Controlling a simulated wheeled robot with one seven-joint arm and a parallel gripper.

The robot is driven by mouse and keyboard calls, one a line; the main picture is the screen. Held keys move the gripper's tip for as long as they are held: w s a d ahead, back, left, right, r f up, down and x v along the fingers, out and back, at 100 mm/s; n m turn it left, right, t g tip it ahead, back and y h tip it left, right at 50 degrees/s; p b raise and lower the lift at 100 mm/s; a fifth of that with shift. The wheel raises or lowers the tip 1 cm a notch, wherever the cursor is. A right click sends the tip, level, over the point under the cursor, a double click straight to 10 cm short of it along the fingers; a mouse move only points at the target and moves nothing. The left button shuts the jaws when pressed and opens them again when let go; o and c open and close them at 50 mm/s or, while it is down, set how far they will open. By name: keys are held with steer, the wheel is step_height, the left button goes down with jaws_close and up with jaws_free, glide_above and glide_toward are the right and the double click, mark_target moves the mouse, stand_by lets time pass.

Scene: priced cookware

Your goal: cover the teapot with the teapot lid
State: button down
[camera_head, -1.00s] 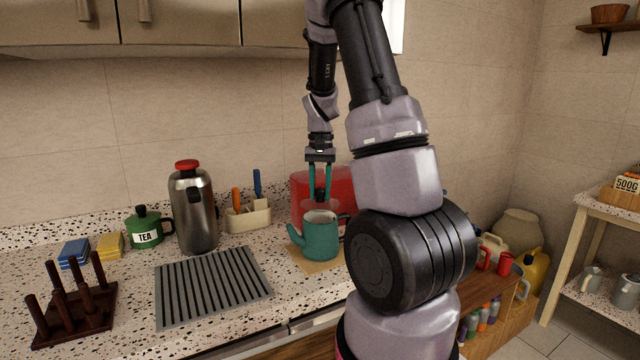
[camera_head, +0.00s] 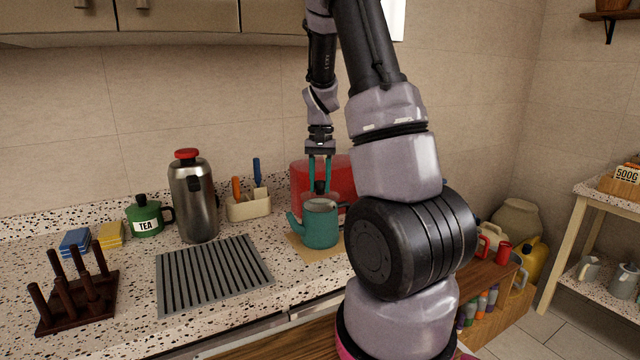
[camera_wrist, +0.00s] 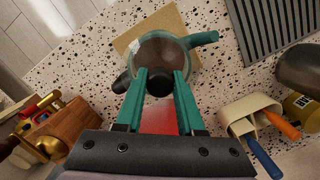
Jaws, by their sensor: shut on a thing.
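The teal teapot (camera_head: 320,232) stands upright on a tan board on the counter, spout to the left. Its spout (camera_wrist: 204,38) points right in the wrist view. The see-through teapot lid (camera_wrist: 158,48) has a black knob (camera_wrist: 159,83). My gripper (camera_head: 320,188) points straight down over the teapot and is shut on that knob. The lid also shows faintly in the head view (camera_head: 320,201), level and right at the teapot's opening. I cannot tell whether it touches the rim.
A red box (camera_head: 300,177) stands close behind the teapot. My arm hides the counter at right.

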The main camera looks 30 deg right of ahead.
steer(key=shift+f, duration=0.95)
steer(key=shift+f, duration=0.4)
stand_by(0.9)
steer(key=shift+c, duration=2.2)
jaws_free()
steer(key=o, duration=0.4)
steer(key=shift+o, duration=0.2)
steer(key=shift+r, duration=0.15)
